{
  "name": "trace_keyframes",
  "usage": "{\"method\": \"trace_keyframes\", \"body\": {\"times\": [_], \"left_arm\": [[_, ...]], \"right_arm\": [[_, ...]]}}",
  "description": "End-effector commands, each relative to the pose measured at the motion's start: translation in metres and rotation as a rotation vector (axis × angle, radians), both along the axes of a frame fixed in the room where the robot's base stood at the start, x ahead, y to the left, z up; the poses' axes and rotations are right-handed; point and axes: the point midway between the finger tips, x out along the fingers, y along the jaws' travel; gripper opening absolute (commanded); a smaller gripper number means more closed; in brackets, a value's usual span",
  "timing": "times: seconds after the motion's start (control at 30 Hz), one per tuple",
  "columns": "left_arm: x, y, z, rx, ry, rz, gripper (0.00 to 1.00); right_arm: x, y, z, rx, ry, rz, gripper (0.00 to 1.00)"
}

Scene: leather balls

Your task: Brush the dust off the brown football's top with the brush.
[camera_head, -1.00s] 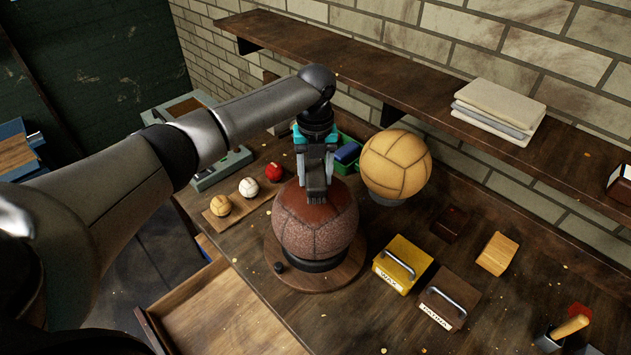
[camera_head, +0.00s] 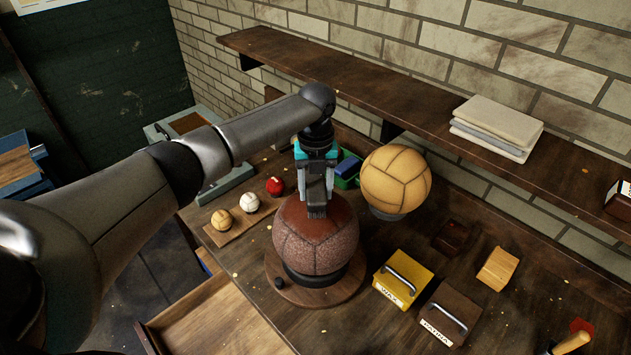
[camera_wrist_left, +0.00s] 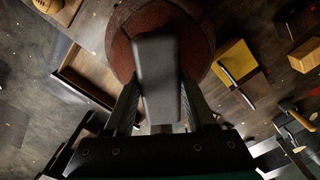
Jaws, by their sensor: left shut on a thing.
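The brown football (camera_head: 312,248) rests in a dark ring on a round wooden board (camera_head: 335,290) on the bench. My left gripper (camera_head: 317,186) is above the ball, pointing down, shut on the brush (camera_head: 316,210). The brush's lower end is at the ball's upper surface; I cannot tell whether it presses on it. In the left wrist view the grey brush body (camera_wrist_left: 158,75) sits between the fingers and hides part of the football (camera_wrist_left: 195,20). My right gripper is not in view.
A tan ball (camera_head: 396,180) stands behind right. A yellow wax box (camera_head: 400,278) and a brown box (camera_head: 448,312) are to the right. Small balls (camera_head: 248,202) sit on a strip at left. An open drawer (camera_head: 215,320) is in front, a shelf (camera_head: 350,85) above.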

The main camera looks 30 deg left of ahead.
Motion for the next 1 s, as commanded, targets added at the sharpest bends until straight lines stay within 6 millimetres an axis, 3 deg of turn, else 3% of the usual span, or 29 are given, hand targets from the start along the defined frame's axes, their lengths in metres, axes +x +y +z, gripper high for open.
{"method": "trace_keyframes", "body": {"times": [0.27, 1.0], "left_arm": [[0.0, 0.0, 0.004, 0.0, -0.001, 0.0, 0.11], [0.001, 0.0, 0.063, -0.001, -0.003, 0.0, 0.11]], "right_arm": [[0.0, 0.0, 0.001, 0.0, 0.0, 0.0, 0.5], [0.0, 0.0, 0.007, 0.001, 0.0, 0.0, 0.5]]}}
